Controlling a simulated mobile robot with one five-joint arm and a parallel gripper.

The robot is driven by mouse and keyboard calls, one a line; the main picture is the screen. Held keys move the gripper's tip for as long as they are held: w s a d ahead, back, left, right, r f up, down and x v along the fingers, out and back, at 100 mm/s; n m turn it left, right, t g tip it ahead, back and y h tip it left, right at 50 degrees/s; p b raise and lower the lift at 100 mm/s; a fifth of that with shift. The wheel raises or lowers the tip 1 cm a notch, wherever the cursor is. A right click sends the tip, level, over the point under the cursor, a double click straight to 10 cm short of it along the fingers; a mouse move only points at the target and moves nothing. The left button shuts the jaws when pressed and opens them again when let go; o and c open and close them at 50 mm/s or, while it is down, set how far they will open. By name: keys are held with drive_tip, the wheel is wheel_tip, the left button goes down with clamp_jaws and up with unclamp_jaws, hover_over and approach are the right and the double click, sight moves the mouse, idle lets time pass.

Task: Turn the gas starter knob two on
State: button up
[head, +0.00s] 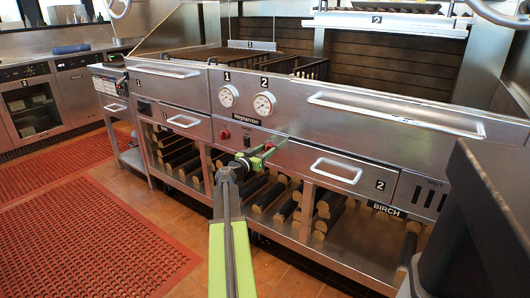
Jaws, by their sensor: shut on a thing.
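The grill's steel front panel has a row of small red knobs below two round gauges. One red knob (225,134) is clear to the left of my gripper. My gripper (266,151) has green fingers and is at the panel to the right of these, below the gauge marked 2 (264,103). It is shut on a small red knob, which seems to be gas starter knob two. The fingers mostly hide this knob, and its turned position cannot be told.
A drawer handle (336,171) sticks out right of my gripper, and a long bar handle (395,115) is above it. Logs (270,195) fill the open shelf below. A dark block (475,220) stands at the right. The floor at the left, with red mats (90,240), is clear.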

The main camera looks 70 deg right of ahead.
drive_tip(key=n, duration=0.4)
drive_tip(key=shift+w+d+n, duration=0.15)
drive_tip(key=shift+n, duration=0.15)
drive_tip(key=n, duration=0.4)
drive_tip(key=shift+w, duration=0.1)
drive_tip(key=shift+f+n, duration=0.15)
drive_tip(key=shift+n, duration=4.25)
drive_tip(key=o, duration=1.3)
drive_tip(key=shift+o, duration=0.2)
